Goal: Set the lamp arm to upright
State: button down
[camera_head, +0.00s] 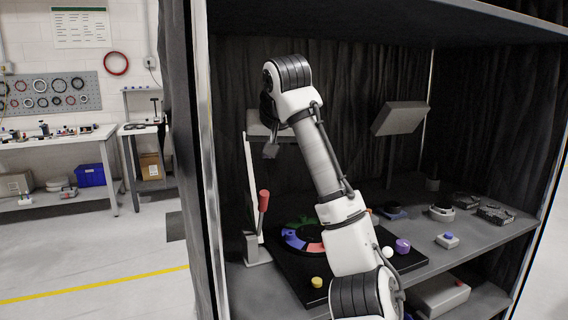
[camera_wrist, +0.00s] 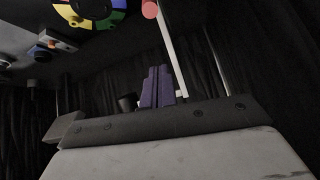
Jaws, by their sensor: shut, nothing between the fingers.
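No part is clearly marked as the lamp arm. A lever with a red grip (camera_head: 264,198) stands nearly upright, leaning slightly right, beside a thin white panel (camera_head: 251,180) at the shelf's left. Its red end also shows at the top of the wrist view (camera_wrist: 150,9). A grey tilted slab (camera_head: 400,118) on a thin post stands at the back right. My gripper (camera_head: 270,151) points down above the red grip, apart from it. In the wrist view its purple fingers (camera_wrist: 156,88) are together and empty. My arm hides part of the shelf's middle.
A black board with a coloured ring (camera_head: 300,238) lies in front, with a yellow knob (camera_head: 317,282) and purple knob (camera_head: 402,246). A blue-topped box (camera_head: 447,240) and other small devices stand right. Dark cabinet walls and a top enclose the shelf.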

aim_at(263, 189)
jog(key=w+f+p, duration=0.1)
jog(key=f, duration=0.1)
jog(key=w+f, duration=0.1)
jog(key=f, duration=0.2)
jog(key=w+a+f+p, duration=0.1)
jog(key=f, duration=0.2)
jog(key=shift+w+f+p, duration=0.15)
jog(key=shift+w+p, duration=0.1)
jog(key=shift+p, duration=0.05)
jog(key=shift+s+a+f, duration=0.1)
jog(key=shift+s+f, duration=0.15)
jog(key=shift+s, duration=0.25)
jog(key=shift+w+f, duration=0.1)
